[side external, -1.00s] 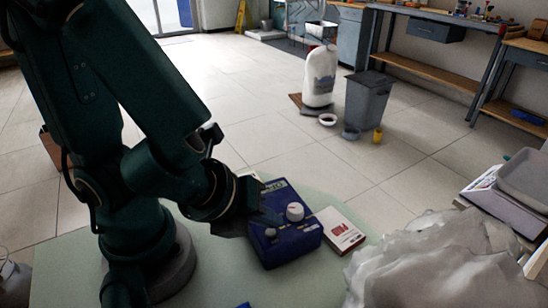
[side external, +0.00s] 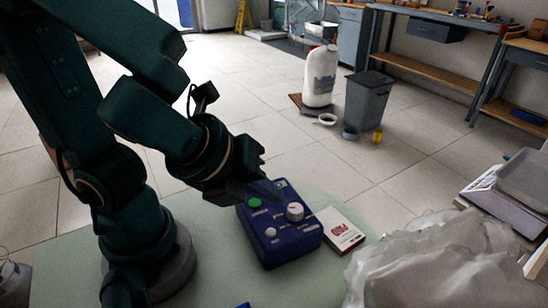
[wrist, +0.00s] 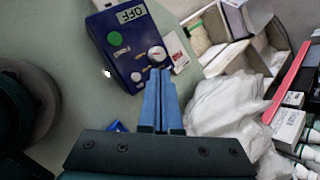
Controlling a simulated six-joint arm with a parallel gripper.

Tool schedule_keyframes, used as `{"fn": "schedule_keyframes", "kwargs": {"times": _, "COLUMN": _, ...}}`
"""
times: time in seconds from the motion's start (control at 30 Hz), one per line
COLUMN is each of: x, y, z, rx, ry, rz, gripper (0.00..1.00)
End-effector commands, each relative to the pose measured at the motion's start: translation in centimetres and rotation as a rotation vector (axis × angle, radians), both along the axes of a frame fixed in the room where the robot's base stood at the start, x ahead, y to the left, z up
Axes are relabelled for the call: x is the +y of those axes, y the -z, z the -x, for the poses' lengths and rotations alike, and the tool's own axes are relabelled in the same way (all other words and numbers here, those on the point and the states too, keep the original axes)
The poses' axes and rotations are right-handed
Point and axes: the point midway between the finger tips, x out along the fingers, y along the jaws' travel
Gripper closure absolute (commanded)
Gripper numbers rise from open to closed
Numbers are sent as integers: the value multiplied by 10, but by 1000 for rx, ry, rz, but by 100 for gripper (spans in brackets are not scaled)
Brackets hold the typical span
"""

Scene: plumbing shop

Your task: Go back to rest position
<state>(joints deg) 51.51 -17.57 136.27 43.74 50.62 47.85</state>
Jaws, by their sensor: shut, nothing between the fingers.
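My gripper (side external: 268,188) is shut and empty. It is raised above the blue control box in the side view. Its blue fingers (wrist: 160,100) lie together in the wrist view, pointing toward the box's dial. The box does not appear tilted.
A white and red small box (side external: 341,231) lies right of the control box. Crumpled translucent plastic (side external: 440,262) fills the right front. A scale (side external: 500,205) stands at the right edge. In the wrist view, open boxes (wrist: 258,42) sit beyond the plastic. The table's left front is mostly clear.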

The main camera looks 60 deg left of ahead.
Motion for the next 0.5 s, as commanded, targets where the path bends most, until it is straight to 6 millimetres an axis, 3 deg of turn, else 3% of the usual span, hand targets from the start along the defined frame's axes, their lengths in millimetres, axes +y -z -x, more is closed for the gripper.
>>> {"fn": "schedule_keyframes", "kwargs": {"times": 0.5, "x": 5, "y": -8, "z": -2, "rx": -1, "ry": -26, "rz": 3, "gripper": 100}}
